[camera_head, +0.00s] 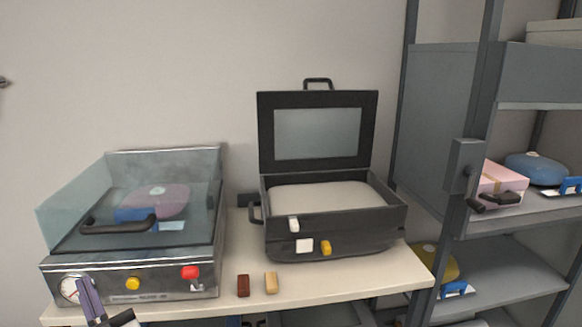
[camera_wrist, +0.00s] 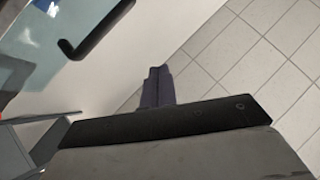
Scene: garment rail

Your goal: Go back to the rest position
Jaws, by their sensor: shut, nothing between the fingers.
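My gripper (camera_head: 86,286) is at the bottom left of the head view, in front of the steel machine's front panel near its round gauge. Its two purple-grey fingers point up and lie together, with nothing between them. In the wrist view the closed fingers (camera_wrist: 159,72) stick out past the dark gripper body, with tiled floor beyond them. Most of my arm is outside the head view.
A steel machine (camera_head: 150,285) with a clear lid stands on the pale table (camera_head: 345,288). Beside it is an open black case (camera_head: 318,133). A brown block (camera_head: 243,285) and a tan block (camera_head: 271,282) lie in front. A grey shelf rack (camera_head: 520,268) stands right.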

